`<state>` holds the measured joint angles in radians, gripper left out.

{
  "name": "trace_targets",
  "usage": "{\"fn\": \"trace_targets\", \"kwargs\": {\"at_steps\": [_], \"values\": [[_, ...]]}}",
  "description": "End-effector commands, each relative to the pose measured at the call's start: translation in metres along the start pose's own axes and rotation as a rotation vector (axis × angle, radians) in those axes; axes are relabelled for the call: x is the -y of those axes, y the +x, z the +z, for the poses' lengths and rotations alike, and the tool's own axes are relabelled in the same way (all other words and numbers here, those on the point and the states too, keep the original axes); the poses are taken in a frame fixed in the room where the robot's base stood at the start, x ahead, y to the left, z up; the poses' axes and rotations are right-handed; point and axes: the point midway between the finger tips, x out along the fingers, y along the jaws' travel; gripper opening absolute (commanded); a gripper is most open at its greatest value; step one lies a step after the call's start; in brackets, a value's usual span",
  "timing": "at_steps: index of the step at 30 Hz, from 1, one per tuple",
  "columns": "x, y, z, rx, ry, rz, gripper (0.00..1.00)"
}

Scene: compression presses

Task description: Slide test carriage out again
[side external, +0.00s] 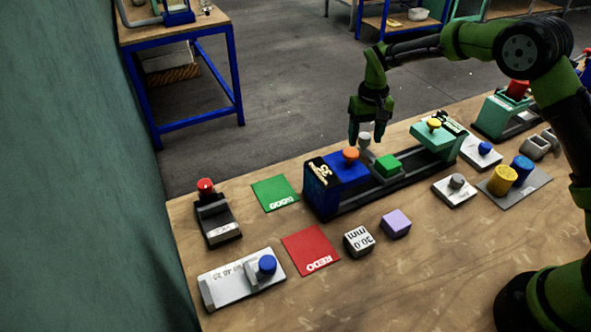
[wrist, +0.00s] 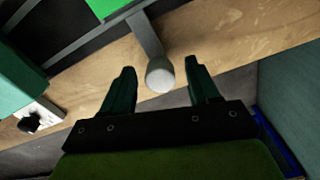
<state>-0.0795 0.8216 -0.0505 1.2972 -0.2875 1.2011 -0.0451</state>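The test carriage is a grey slide with a green block (side external: 388,165) on it, sitting on the dark rail (side external: 376,191) between the blue press (side external: 335,181) and the teal housing (side external: 437,143). A pale round knob (side external: 365,139) stands on an arm at the carriage's far side; it also shows in the wrist view (wrist: 160,75). My gripper (side external: 365,132) is above the knob, pointing down. In the wrist view my gripper (wrist: 163,78) is open, its two dark green fingers on either side of the knob with gaps. Whether the fingertips are level with the knob is unclear.
A labelled white block (side external: 358,241) and a purple block (side external: 396,223) stand in front. An orange knob (side external: 350,156) tops the blue press, near my gripper.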

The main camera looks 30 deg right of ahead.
Motion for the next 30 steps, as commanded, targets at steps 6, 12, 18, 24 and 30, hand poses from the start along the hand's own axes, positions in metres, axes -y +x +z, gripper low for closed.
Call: {"fn": "trace_targets", "kwargs": {"at_steps": [6,12,18,24,30], "values": [[0.000,-0.002,0.000,0.000,0.000,0.000,0.60],[0.001,-0.030,0.000,-0.003,0.000,-0.001,0.60],[0.001,-0.079,-0.001,-0.005,0.000,-0.002,0.60],[0.000,-0.126,-0.001,-0.004,0.001,-0.001,0.60],[0.000,-0.157,-0.001,-0.002,0.000,0.000,0.60]]}}
